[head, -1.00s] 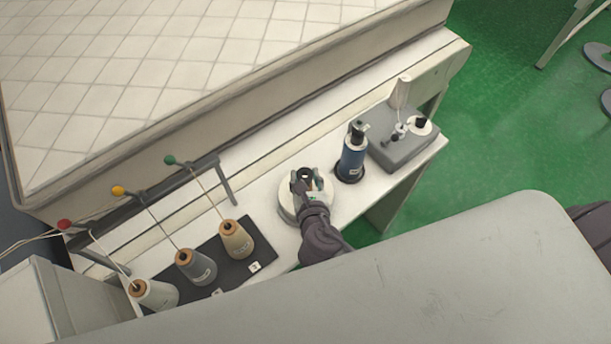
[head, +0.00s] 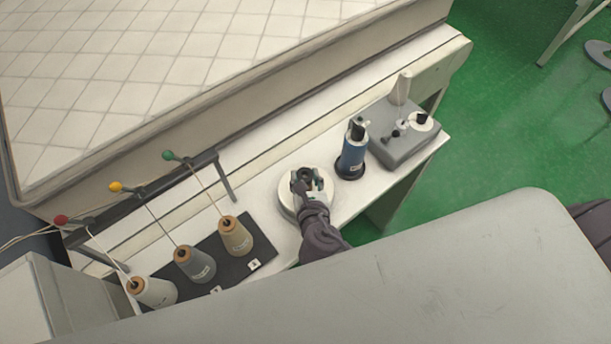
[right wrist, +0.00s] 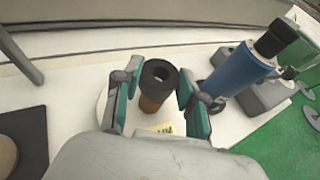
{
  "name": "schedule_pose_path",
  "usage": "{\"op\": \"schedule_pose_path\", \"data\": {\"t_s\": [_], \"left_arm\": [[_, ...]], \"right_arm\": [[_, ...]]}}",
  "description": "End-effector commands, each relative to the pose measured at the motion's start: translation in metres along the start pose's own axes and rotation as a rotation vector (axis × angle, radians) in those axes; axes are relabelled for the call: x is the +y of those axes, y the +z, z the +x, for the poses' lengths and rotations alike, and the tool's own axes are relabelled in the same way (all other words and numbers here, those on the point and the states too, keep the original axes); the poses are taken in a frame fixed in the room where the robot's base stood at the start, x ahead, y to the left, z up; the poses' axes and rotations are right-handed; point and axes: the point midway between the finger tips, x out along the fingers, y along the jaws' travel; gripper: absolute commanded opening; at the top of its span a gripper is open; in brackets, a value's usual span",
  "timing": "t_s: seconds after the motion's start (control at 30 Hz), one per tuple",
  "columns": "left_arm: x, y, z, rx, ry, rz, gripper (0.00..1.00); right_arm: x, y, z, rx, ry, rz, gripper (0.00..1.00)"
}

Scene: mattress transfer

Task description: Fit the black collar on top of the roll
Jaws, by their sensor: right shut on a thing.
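The wide white roll (head: 285,207) lies flat on the white bench; it also shows in the right wrist view (right wrist: 104,104). A brown core (right wrist: 150,104) stands up from its middle. The black collar (right wrist: 158,75), a short ring with an open hole, is directly above the core and in line with it; I cannot tell whether it is fully seated. My right gripper (right wrist: 160,88) is shut on the collar, one teal-padded finger on each side. In the head view my right gripper (head: 308,182) hides part of the roll. My left gripper is not in view.
A blue cone or bottle (head: 354,158) with a black top stands just right of the roll. A grey winder unit (head: 405,150) sits farther right. Several thread cones stand on a dark mat (head: 258,252) at left, below a thread rail. The mattress (head: 150,90) lies behind.

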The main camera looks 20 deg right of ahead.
Motion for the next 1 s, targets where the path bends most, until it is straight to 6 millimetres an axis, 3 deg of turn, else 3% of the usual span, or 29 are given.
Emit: {"op": "schedule_pose_path", "data": {"t_s": [0.73,0.77,0.93,1.0], "left_arm": [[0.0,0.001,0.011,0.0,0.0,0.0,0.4],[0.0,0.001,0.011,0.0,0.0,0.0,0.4],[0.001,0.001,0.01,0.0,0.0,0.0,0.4],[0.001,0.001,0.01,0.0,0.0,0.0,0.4]], "right_arm": [[0.0,-0.018,0.008,0.0,0.0,0.0,0.06],[0.0,-0.018,0.007,0.0,0.0,0.0,0.42],[0.0,-0.017,0.007,0.0,0.0,0.0,0.7],[0.0,-0.017,0.007,0.0,0.0,0.0,0.7]]}}
